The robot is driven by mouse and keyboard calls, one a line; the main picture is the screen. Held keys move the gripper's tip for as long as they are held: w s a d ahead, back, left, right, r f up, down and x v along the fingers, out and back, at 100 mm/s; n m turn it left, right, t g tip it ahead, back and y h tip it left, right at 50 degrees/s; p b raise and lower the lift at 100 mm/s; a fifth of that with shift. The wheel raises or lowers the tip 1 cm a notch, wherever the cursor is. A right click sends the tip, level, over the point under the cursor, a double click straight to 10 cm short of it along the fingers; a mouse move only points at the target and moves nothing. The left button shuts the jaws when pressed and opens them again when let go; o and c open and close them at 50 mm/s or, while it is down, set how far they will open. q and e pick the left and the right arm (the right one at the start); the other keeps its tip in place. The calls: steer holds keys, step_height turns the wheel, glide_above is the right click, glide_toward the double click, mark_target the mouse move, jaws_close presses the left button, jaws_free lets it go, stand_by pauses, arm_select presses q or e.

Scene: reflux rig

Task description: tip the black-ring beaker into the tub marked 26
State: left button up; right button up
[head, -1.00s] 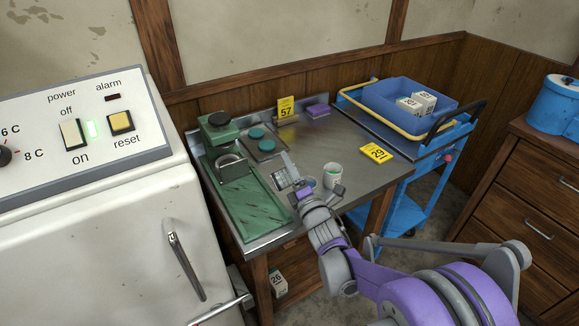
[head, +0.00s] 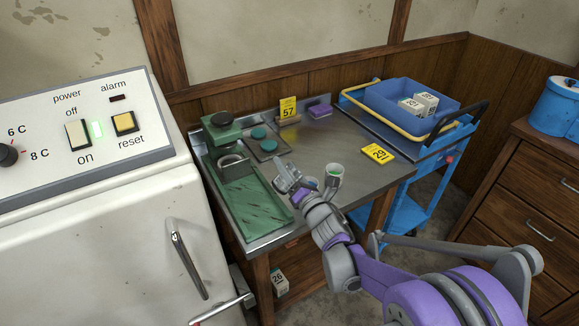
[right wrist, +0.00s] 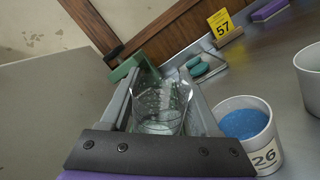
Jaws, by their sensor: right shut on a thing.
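My right gripper (head: 284,172) is above the metal table, left of the white tubs. In the right wrist view it (right wrist: 160,92) is shut on a clear glass beaker (right wrist: 163,108). The tub marked 26 (right wrist: 263,158) is white with blue contents and stands just right of the gripper, apart from the beaker. In the head view this tub (head: 312,184) is mostly hidden behind my gripper. My left gripper is not in view.
A white tub with green contents (head: 335,172) stands to the right. A green stand (head: 222,135) with a long tray (head: 250,210) is at the left. Yellow signs 57 (head: 288,108) and 29 (head: 377,153) mark the table. A box marked 26 (head: 280,282) sits below.

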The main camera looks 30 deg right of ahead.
steer(key=a+r+n+g+p, duration=0.1)
steer(key=a+r+n+p, duration=0.2)
steer(key=n, duration=0.6)
steer(key=shift+w+a+r+y, duration=0.3)
steer(key=shift+a+r, duration=0.25)
steer(key=shift+a, duration=0.45)
